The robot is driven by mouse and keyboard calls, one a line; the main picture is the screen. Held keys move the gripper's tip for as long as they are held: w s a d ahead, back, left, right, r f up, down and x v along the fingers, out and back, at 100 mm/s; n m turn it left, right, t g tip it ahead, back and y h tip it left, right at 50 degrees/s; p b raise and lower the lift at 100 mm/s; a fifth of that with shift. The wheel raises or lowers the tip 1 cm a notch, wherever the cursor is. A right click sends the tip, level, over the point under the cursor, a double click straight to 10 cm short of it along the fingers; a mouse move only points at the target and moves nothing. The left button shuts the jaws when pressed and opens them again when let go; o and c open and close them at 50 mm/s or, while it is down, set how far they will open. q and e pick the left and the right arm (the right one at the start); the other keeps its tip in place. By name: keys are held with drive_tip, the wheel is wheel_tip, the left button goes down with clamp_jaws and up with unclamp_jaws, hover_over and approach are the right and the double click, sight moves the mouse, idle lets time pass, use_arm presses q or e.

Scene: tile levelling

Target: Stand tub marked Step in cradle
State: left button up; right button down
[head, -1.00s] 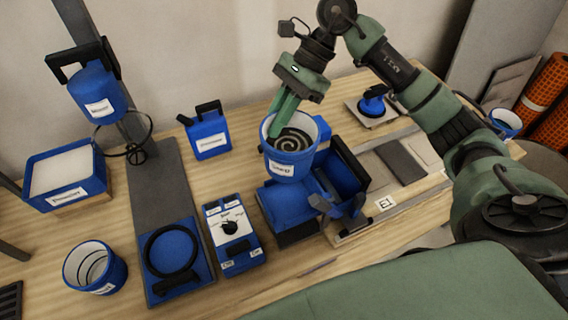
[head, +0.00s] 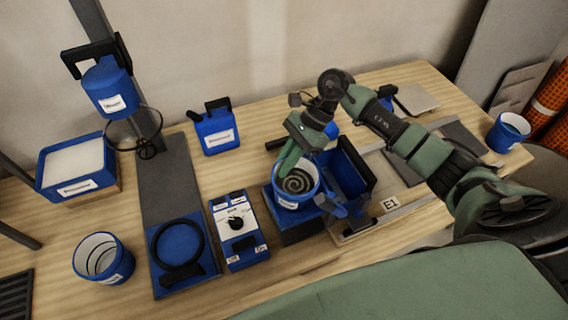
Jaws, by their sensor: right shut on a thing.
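A blue tub (head: 288,199) with a white rim, a grey spiral inside and a white label too small to read surely stands upright in the blue cradle (head: 297,231). My right gripper (head: 287,163) reaches down from above and is shut on the tub's rim at its back left. The tub's lower part is hidden by its front and the cradle. I cannot tell whether its base rests fully on the cradle. My left gripper is out of view.
A blue bracket with a black edge (head: 352,172) stands just right of the tub. A blue control box (head: 238,232) is close on its left. Other tubs stand at front left (head: 103,259) and far right (head: 508,132). A blue jug (head: 214,127) is behind.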

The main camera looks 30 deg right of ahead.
drive_tip(key=shift+f, duration=0.25)
drive_tip(key=c, duration=1.5)
unclamp_jaws()
drive_tip(key=shift+f, duration=0.1)
drive_tip(key=v, duration=1.2)
drive_tip(key=shift+a+p, duration=0.1)
drive_tip(key=shift+p, duration=0.2)
drive_tip(key=shift+s, duration=0.1)
